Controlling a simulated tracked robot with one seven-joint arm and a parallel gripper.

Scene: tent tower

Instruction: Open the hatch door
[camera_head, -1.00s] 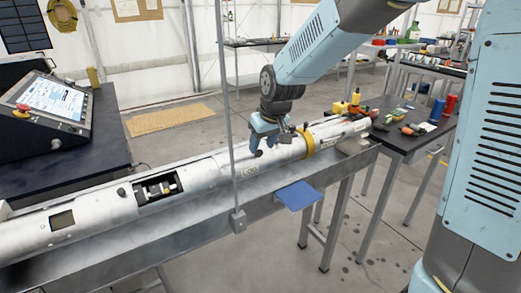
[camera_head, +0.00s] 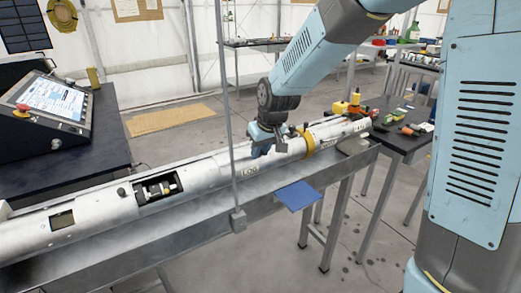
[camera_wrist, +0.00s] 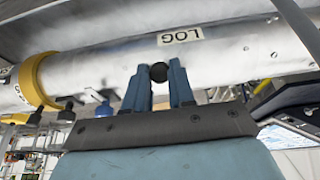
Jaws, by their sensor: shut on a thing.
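A long white metal tube (camera_head: 205,176) lies along a grey trough. In the wrist view, a round black knob (camera_wrist: 158,72) stands on the tube, below a "LOG" label (camera_wrist: 180,35). My gripper (camera_wrist: 158,80) has its two blue fingers on either side of this knob, shut on it. In the head view my gripper (camera_head: 261,150) is down at the tube, left of a yellow ring (camera_head: 308,142); its fingers hide the knob there. The hatch door's outline around the knob cannot be made out.
An open cutout (camera_head: 158,188) with parts inside is left along the tube. A thin upright post (camera_head: 228,100) stands before the tube, left of my gripper. A blue plate (camera_head: 298,196) juts from the trough (camera_head: 150,245). A control console (camera_head: 55,105) stands at left.

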